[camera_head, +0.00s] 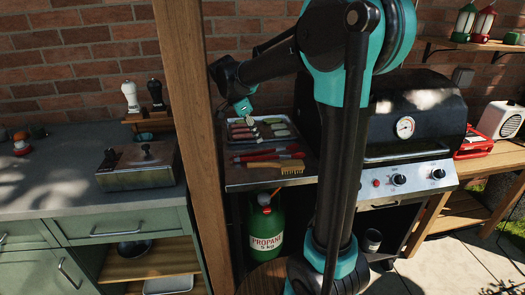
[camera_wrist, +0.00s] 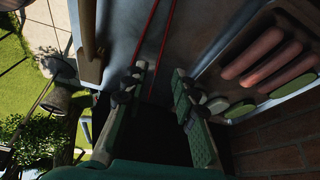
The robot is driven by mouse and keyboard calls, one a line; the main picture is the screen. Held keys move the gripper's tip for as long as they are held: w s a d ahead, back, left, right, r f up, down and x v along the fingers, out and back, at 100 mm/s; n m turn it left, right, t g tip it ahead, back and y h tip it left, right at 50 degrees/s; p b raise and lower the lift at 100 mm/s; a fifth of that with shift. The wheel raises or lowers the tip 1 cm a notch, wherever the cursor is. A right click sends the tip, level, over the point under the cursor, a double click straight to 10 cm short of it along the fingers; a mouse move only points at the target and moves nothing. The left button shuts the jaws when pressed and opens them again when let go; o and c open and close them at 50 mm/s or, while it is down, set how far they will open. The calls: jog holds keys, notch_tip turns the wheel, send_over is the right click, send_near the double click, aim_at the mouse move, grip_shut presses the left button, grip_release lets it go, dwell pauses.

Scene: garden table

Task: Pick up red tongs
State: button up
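The red tongs (camera_head: 268,156) lie on the metal side shelf of the grill, between a food tray and a wooden brush. In the wrist view two thin red arms of the tongs (camera_wrist: 148,32) run down from the top edge toward the gap between my fingers. My gripper (camera_wrist: 160,88) is open, with a finger to either side of that gap and nothing visibly held. Whether the fingers are level with the tongs I cannot tell. In the head view my wrist (camera_head: 242,105) is over the tray, and the fingertips are hard to make out.
The tray (camera_wrist: 235,108) with sausages and green slices lies right of my fingers in the wrist view. The wooden brush (camera_head: 275,168) lies in front of the tongs. A wooden post (camera_head: 190,130) stands left of the shelf, the closed grill (camera_head: 425,105) right. A brick wall is behind.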

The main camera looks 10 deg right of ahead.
aim_at(268, 153)
jog(key=x, duration=0.7)
jog(key=shift+f, duration=0.15)
jog(key=shift+c, duration=0.5)
grip_shut()
